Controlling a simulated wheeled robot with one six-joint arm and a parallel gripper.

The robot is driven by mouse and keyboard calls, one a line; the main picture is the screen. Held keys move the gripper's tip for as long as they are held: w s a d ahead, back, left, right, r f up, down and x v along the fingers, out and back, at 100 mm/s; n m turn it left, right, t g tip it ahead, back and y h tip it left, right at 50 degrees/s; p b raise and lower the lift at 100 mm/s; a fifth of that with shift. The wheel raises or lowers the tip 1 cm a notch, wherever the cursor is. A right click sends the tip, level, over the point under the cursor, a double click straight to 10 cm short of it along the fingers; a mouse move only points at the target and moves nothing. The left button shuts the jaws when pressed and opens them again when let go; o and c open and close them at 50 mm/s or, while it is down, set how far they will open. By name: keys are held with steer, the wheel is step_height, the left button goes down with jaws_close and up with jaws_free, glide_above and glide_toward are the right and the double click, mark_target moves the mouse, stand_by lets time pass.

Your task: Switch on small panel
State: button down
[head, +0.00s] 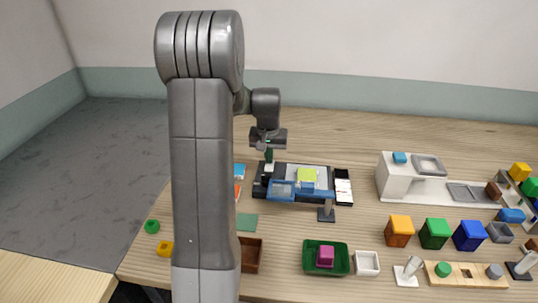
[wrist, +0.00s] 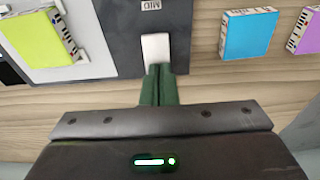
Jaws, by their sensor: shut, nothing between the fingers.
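A dark panel (wrist: 120,45) fills the upper middle of the wrist view and carries a label reading "MID". A white switch-like tab (wrist: 155,48) is at its lower edge. My gripper (wrist: 160,70) has its green fingers shut together, with the tips right at the tab's lower end; I cannot tell whether they touch it. In the head view my gripper (head: 269,160) hangs above the left end of the dark board (head: 260,190). No part is clearly marked as the small panel, and whether anything is on cannot be told.
A yellow-green block (wrist: 38,40) lies on a pale plate beside the panel. Blue (wrist: 247,35) and purple (wrist: 305,35) blocks lie right of it. A blue frame on a stand (head: 326,212) is in front of the board. A white unit (head: 393,178) and coloured bins (head: 435,234) stand farther right.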

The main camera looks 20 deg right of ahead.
mark_target(268, 170)
steer(key=shift+w+p, duration=0.1)
steer(key=shift+p, duration=0.45)
steer(key=shift+f+g, duration=0.25)
steer(key=shift+g, duration=0.05)
steer(key=shift+s+a+r, duration=0.2)
steer(key=shift+s+a, duration=0.15)
steer(key=shift+s, duration=0.35)
step_height(268, 170, up, 14)
steer(key=s, duration=0.1)
steer(key=shift+a+f+b, duration=0.15)
steer(key=shift+a+b, duration=0.15)
steer(key=shift+a, duration=0.1)
steer(key=shift+s, duration=0.1)
